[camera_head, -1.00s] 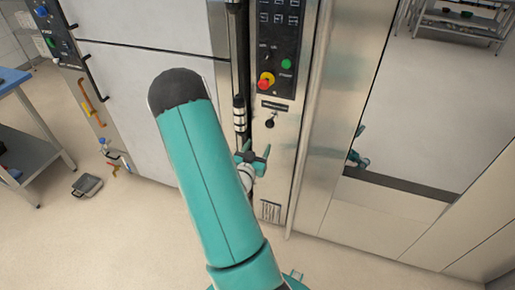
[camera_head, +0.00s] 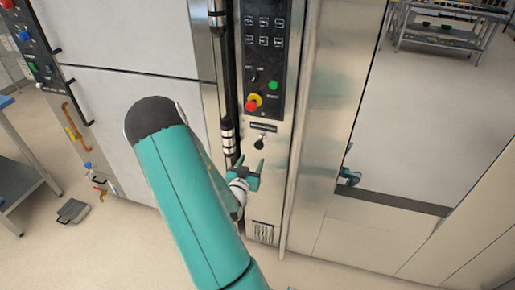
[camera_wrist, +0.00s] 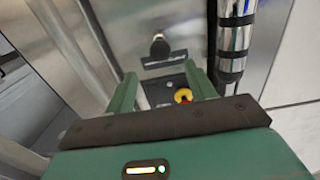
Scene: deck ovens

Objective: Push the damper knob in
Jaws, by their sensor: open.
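The damper knob is a small black knob (camera_head: 259,143) on the narrow steel control column, below a dark label strip. In the wrist view the knob (camera_wrist: 160,46) stands out from the steel beyond the fingertips, roughly centred between them. My gripper (camera_head: 250,168) is open and empty, with its teal fingers spread. In the head view it is just below and slightly left of the knob. In the wrist view my gripper (camera_wrist: 161,78) shows a gap between the fingers and no contact with the knob. How far out the knob stands is hard to tell.
A red and yellow emergency stop (camera_head: 254,102) and a green button (camera_head: 272,86) sit above the knob. A dark vertical handle bar with steel bands (camera_head: 228,135) runs close on the left. A large steel door (camera_head: 335,90) is to the right. Floor is clear in front.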

